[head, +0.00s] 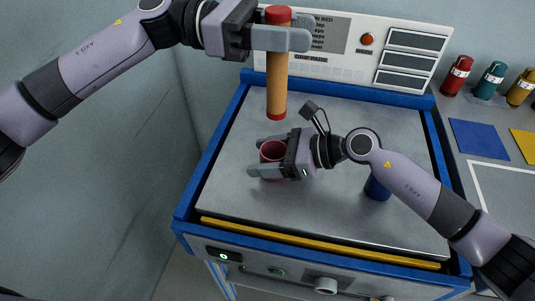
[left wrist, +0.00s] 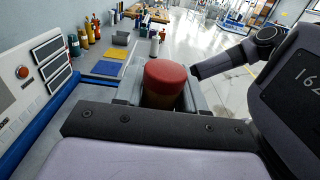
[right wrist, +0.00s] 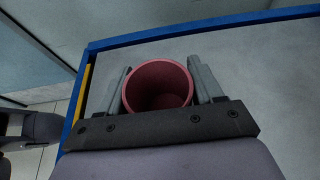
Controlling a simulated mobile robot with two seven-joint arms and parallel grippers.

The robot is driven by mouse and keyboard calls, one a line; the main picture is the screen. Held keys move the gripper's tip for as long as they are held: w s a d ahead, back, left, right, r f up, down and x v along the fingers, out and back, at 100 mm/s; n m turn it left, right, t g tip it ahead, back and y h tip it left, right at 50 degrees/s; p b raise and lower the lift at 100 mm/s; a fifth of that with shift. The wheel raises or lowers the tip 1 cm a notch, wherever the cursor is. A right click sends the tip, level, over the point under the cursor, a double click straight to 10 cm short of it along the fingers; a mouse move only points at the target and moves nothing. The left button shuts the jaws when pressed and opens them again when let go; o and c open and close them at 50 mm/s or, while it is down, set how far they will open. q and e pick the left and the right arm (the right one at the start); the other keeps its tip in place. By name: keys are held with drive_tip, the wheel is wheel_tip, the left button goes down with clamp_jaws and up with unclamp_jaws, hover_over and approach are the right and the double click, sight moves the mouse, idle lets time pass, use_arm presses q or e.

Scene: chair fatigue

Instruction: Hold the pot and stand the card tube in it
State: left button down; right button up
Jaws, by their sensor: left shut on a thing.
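The card tube (head: 277,85) is brown with red ends and hangs upright. My left gripper (head: 285,38) is shut on its upper part. The red top end of the tube also shows between the fingers in the left wrist view (left wrist: 165,77). The tube's lower end is above and apart from the pot. The dark red pot (head: 272,152) stands upright on the grey bench top. My right gripper (head: 262,157) has a finger on each side of it. In the right wrist view the pot (right wrist: 157,88) looks empty; whether the fingers press on it is unclear.
The grey bench top (head: 330,120) has a raised blue border and a yellow front strip (head: 320,243). A dark blue cylinder (head: 377,187) stands partly behind my right arm. A white panel (head: 390,20) rises at the back. Several bottles (head: 492,80) stand on the right-hand counter.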

drive_tip(key=c, duration=0.5)
use_arm(q)
drive_tip(key=shift+f, duration=5.95)
use_arm(e)
drive_tip(key=shift+c, duration=0.2)
use_arm(q)
drive_tip(key=shift+s, duration=0.1)
drive_tip(key=c, duration=0.6)
unclamp_jaws()
drive_tip(key=a, duration=0.4)
drive_tip(key=w+a, duration=0.1)
drive_tip(key=a, duration=0.3)
drive_tip(key=w+a, duration=0.1)
drive_tip(key=a, duration=0.2)
drive_tip(key=shift+w+a, duration=0.2)
drive_tip(key=shift+a, duration=0.2)
